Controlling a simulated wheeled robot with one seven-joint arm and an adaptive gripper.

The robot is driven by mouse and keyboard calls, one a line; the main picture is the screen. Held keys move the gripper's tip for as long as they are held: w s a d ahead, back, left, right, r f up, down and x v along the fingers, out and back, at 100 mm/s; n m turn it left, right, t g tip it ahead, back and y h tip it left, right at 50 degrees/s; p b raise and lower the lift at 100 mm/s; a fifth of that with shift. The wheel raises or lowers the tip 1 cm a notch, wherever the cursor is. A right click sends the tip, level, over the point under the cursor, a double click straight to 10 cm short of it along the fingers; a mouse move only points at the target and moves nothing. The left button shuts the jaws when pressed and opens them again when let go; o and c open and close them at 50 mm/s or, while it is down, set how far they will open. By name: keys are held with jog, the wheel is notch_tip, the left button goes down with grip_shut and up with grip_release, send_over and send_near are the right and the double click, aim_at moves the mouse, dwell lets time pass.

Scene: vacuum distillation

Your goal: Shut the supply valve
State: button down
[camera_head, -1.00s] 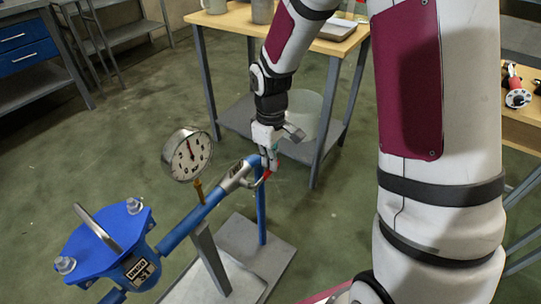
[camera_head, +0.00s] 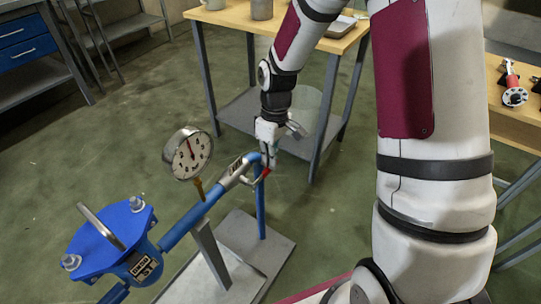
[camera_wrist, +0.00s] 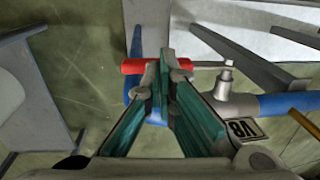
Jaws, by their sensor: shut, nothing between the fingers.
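The valve (camera_head: 236,173) is a grey metal body on the blue pipe, with a dark label that also shows in the wrist view (camera_wrist: 244,129). Its lever has a red grip (camera_wrist: 139,66), which in the wrist view points left from the stem, roughly along the pipe. My gripper (camera_head: 267,158) is at the grip end of the lever. In the wrist view my teal-padded fingers (camera_wrist: 166,62) are shut and cross in front of the red grip. They hide part of the lever, and I cannot tell whether they touch it.
A round gauge (camera_head: 188,153) stands on the pipe left of the valve. A blue flanged vessel (camera_head: 110,237) is at the lower left, above a grey base plate (camera_head: 262,258). A wooden-topped table (camera_head: 235,21) stands behind my gripper. Open floor lies to the left.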

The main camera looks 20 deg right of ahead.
jog(key=shift+d+f+g+y+p, duration=0.2)
jog(key=shift+f+g+y+p, duration=0.35)
jog(key=shift+p, duration=0.35)
jog(key=shift+w+d+f+g+y+p, duration=0.15)
jog(key=shift+f+g+y+p, duration=0.3)
jog(key=shift+f+y, duration=0.3)
notch_tip(320, 180, down, 2)
jog(key=shift+f+g+y, duration=0.1)
jog(key=shift+g+y, duration=0.7)
jog(key=shift+y, duration=0.3)
jog(key=s+a+f+g+y+b, duration=0.2)
jog(key=a+f+g+y+b, duration=0.2)
jog(key=f+g+y+b, duration=0.1)
jog(key=shift+s+f+y+b, duration=0.3)
jog(key=shift+f+y+b, duration=0.2)
jog(key=shift+y+b, duration=1)
